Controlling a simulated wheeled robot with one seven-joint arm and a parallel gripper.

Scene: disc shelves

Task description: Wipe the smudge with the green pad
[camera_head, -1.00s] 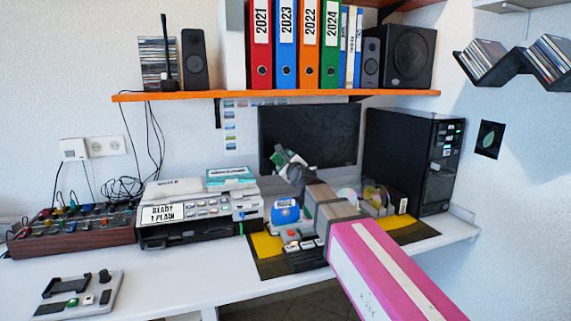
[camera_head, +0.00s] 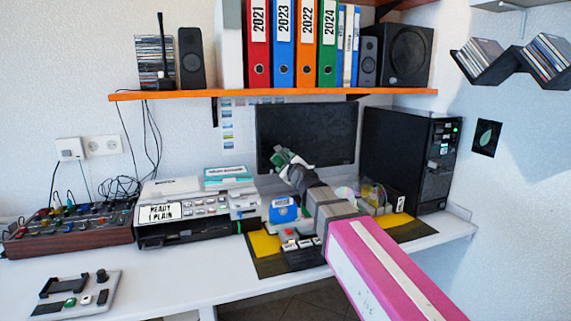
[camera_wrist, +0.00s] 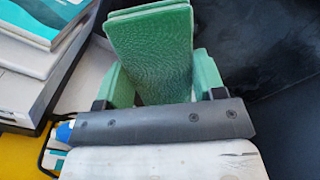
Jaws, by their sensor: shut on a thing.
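My gripper (camera_head: 286,160) is in front of the dark monitor (camera_head: 335,136), over the middle of the desk. In the wrist view it is shut on the green pad (camera_wrist: 152,50), a textured block held between the two green fingers. The pad's broad face is turned toward the wrist camera. The monitor's dark surface (camera_wrist: 285,70) seems to fill the right side of the wrist view. I cannot tell whether the pad touches the screen. I cannot make out a smudge in either view; the arm hides the screen's lower part.
A printer (camera_head: 190,212) with boxes on top stands left of my gripper. A blue item (camera_head: 283,212) and a small keypad (camera_head: 300,250) lie below the arm. A black computer tower (camera_head: 410,160) stands right. An orange shelf (camera_head: 290,96) with binders runs above the monitor.

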